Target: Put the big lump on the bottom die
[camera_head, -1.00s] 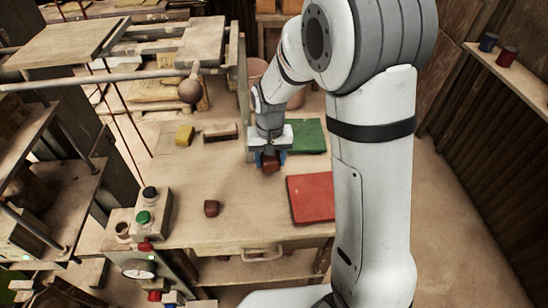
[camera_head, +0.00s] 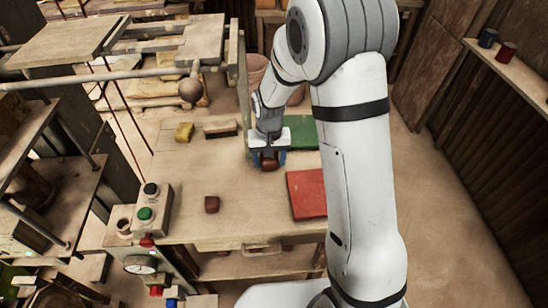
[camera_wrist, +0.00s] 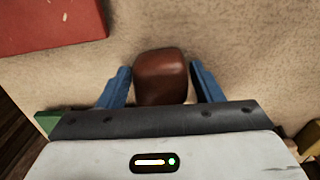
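The larger brown lump (camera_head: 270,163) is on the wooden table, between the two blue fingers of my gripper (camera_head: 268,157). In the wrist view the lump (camera_wrist: 161,77) sits between the fingertips (camera_wrist: 161,68), with a thin gap showing on each side. My gripper is open around it, low over the table. A smaller brown lump (camera_head: 212,204) lies alone on the table, nearer the front. The press (camera_head: 80,190) stands at the left. I cannot clearly make out its bottom die.
A red mat (camera_head: 306,194) and a green mat (camera_head: 302,132) lie right of the lumps. A yellow block (camera_head: 185,132) and a brush-like block (camera_head: 220,128) lie behind. A button box (camera_head: 152,205) stands at the table's left edge. Bare table lies around the smaller lump.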

